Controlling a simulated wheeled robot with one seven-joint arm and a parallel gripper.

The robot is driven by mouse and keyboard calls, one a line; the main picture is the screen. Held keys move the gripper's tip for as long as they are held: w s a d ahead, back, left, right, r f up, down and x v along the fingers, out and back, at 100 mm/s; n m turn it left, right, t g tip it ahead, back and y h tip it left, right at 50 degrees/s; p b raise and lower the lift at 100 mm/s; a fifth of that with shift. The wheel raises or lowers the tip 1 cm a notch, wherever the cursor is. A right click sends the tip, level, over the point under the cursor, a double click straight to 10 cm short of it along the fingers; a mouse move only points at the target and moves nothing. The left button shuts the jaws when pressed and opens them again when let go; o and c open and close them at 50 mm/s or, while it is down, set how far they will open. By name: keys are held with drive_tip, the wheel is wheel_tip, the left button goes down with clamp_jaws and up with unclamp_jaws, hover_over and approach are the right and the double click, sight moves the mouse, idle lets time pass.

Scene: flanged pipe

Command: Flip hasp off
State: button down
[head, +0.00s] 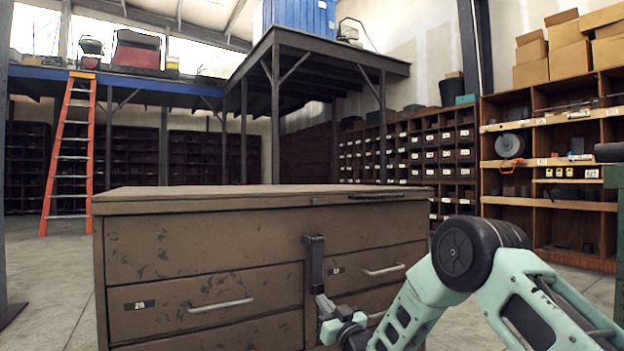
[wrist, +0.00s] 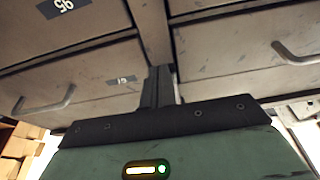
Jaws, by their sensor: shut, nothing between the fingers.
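The hasp (head: 314,262) is a dark grey strap hanging upright down the front of the brown chest (head: 200,235), on the post between the drawer columns. My gripper (head: 322,300) is shut and empty, with its fingers pointing up at the lower end of the hasp. They look very close to it; I cannot tell whether they touch. In the wrist view, the dark fingers of my gripper (wrist: 157,78) stick out in front of the chest's post (wrist: 150,35). The hasp cannot be made out clearly there, and my gripper's body covers the lower part of that view.
Drawer handles (head: 220,305) and (head: 384,269) stick out on both sides of the hasp. The chest's flat lid (head: 240,194) looks closed. Shelves (head: 550,150) stand behind on the right, and an orange ladder (head: 70,150) stands at the left. The floor there is clear.

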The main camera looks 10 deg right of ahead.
drive_tip(key=shift+w+a, duration=0.1)
drive_tip(key=shift+w, duration=0.3)
drive_tip(key=shift+w+a, duration=0.1)
idle(0.3)
